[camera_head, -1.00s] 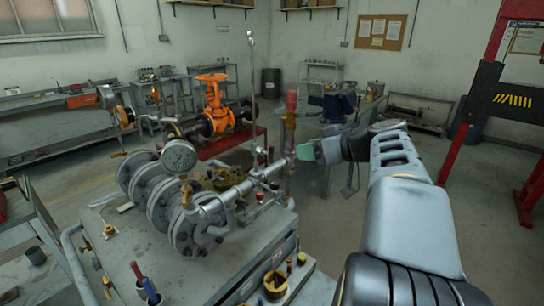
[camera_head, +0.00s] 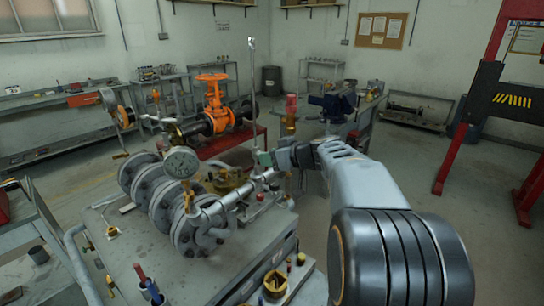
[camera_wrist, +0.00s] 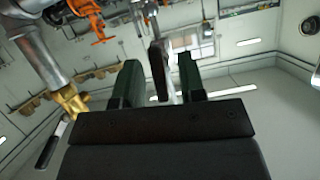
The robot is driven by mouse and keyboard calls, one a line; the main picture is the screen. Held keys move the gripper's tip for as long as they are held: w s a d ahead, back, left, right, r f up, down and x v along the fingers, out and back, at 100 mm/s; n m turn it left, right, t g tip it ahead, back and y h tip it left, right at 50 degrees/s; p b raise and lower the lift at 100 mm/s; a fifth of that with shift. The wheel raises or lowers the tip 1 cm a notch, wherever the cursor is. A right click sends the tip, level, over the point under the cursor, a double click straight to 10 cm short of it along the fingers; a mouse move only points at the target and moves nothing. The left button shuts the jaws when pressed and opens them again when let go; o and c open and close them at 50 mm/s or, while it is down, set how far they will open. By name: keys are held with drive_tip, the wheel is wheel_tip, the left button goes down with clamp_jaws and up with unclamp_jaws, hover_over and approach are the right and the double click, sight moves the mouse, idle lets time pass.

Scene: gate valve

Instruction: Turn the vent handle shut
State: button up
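My gripper (camera_wrist: 158,82) is open in the wrist view, with two dark green fingers standing apart. A dark reddish-brown flat bar (camera_wrist: 158,70), which looks like the vent handle, stands between them with a visible gap on each side. In the head view my gripper (camera_head: 267,159) is at the right end of the steel pipework (camera_head: 235,195), close by the tall thin steel rod (camera_head: 253,90). The handle is not clearly visible there; my gripper and wrist cover that spot. A pressure gauge (camera_head: 181,163) is left of my gripper.
In the wrist view a steel pipe (camera_wrist: 38,55) and a brass fitting (camera_wrist: 68,101) lie close left of the fingers. A red-topped fitting (camera_head: 291,104) shows beyond my wrist. An orange gate valve (camera_head: 214,103) stands behind.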

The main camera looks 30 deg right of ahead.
drive_tip(key=shift+c, duration=0.2)
clamp_jaws()
idle(0.4)
drive_tip(key=m+b, duration=0.1)
drive_tip(key=m+y+b, duration=0.1)
drive_tip(key=shift+d+f+g+b, duration=0.1)
drive_tip(key=shift+f+g+b, duration=0.1)
drive_tip(key=shift+g+b, duration=0.15)
drive_tip(key=m+y+b, duration=0.2)
drive_tip(key=m, duration=0.1)
drive_tip(key=shift+w+d, duration=0.1)
drive_tip(key=m+y+b, duration=0.1)
drive_tip(key=m+y, duration=0.1)
drive_tip(key=m, duration=0.1)
drive_tip(key=shift+m, duration=0.3)
drive_tip(key=shift+m+y+b, duration=0.5)
drive_tip(key=shift+m+y, duration=0.5)
drive_tip(key=shift+m, duration=1.1)
